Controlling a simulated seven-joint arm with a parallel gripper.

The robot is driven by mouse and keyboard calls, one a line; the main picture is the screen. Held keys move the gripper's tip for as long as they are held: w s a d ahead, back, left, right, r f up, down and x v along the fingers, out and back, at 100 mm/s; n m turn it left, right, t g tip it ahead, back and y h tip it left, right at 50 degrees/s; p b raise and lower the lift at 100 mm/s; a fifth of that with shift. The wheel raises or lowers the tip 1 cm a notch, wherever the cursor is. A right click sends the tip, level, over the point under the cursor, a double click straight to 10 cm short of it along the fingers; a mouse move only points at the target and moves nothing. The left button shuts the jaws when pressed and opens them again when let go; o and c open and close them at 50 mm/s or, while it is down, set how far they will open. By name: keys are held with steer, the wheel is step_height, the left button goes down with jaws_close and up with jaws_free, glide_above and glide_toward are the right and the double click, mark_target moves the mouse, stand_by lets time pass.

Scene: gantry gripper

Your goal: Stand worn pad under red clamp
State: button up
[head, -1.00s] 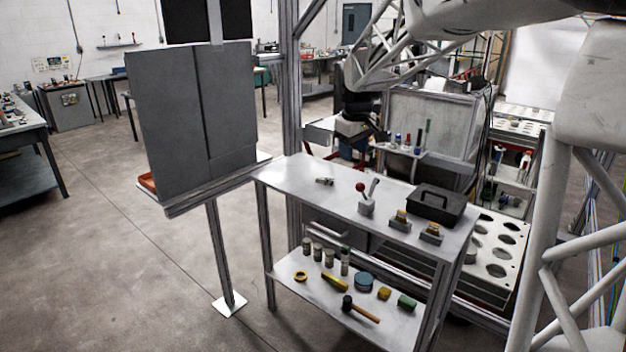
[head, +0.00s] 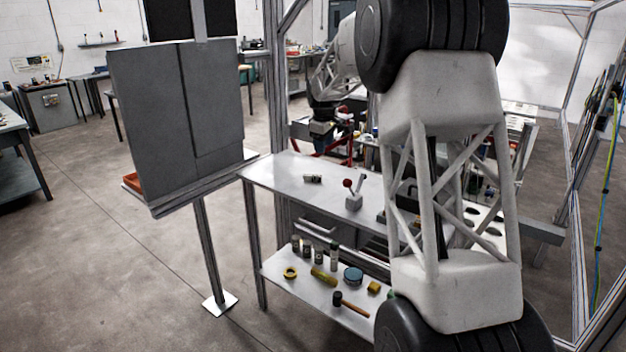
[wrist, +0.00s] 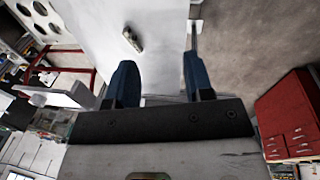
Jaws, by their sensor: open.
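The red-knobbed clamp (head: 352,196) stands upright near the middle of the bench top (head: 275,171). A small grey metal piece (head: 312,178) lies on the bench to its left; it also shows in the wrist view (wrist: 132,39), ahead of my fingers. I cannot tell whether it is the worn pad. My gripper (head: 321,146) is above the far side of the bench. In the wrist view its two blue fingers (wrist: 160,65) are apart with nothing between them. My arm hides most of the bench's right end.
The lower shelf holds several jars (head: 320,254), a yellow ring (head: 290,272), a blue round tin (head: 353,275) and a hammer (head: 352,304). A grey panel (head: 180,120) stands left of the bench. A red cabinet (wrist: 289,117) shows in the wrist view. The bench's left end is clear.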

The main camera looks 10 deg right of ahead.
mark_target(316, 176)
steer(key=w+f+n, duration=0.3)
steer(key=w+f, duration=1)
steer(key=w, duration=0.3)
steer(key=shift+a, duration=0.15)
steer(key=shift+f, duration=0.2)
steer(key=shift+w+f, duration=0.1)
steer(key=shift+f, duration=1.1)
steer(key=shift+w+f, duration=0.2)
steer(key=shift+f, duration=1.1)
steer(key=shift+w+f, duration=0.15)
steer(key=shift+f, duration=1.15)
jaws_close()
